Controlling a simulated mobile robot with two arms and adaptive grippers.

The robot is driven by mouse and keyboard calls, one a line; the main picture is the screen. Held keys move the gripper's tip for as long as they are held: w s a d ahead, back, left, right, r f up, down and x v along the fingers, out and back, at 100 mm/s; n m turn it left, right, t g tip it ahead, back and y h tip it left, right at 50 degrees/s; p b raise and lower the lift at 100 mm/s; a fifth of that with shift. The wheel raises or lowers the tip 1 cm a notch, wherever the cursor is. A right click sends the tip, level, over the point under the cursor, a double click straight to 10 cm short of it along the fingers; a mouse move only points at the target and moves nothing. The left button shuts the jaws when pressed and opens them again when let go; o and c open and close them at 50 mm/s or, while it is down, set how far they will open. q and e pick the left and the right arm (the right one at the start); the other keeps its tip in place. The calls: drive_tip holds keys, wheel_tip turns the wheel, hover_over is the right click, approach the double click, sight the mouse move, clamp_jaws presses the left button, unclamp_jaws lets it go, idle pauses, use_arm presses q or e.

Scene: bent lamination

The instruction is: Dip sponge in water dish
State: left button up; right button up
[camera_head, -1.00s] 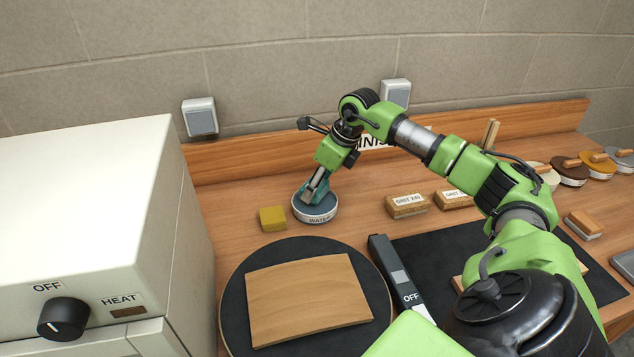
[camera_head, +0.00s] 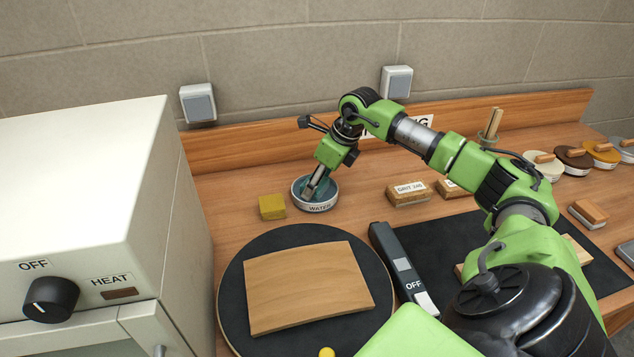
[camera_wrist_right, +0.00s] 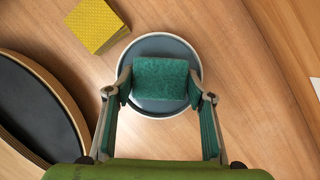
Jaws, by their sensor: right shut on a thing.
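The water dish (camera_head: 318,207) is a round white dish labelled WATER with blue-grey water inside, on the wooden bench. My right gripper (camera_head: 312,190) reaches down into the dish. In the right wrist view my right gripper (camera_wrist_right: 160,80) is shut on a teal-green sponge (camera_wrist_right: 160,76). The sponge sits within the dish rim (camera_wrist_right: 197,55), over or in the water; the exact depth is hard to tell. In the head view the sponge is mostly hidden by the fingers. My left gripper is not in view.
A yellow block (camera_head: 272,207) stands just left of the dish; it also shows in the right wrist view (camera_wrist_right: 95,24). A curved wooden board (camera_head: 310,286) lies on a black round plate (camera_head: 236,315) in front. Grit blocks (camera_head: 408,193) stand to the right. A white heater box (camera_head: 90,190) is at left.

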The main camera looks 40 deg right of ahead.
idle(0.4)
drive_tip(key=shift+r+p, duration=0.45)
drive_tip(key=shift+r, duration=0.2)
drive_tip(key=shift+r+p, duration=0.6)
drive_tip(key=shift+r, duration=0.25)
drive_tip(key=shift+r+p, duration=1.9)
drive_tip(key=shift+r, duration=0.65)
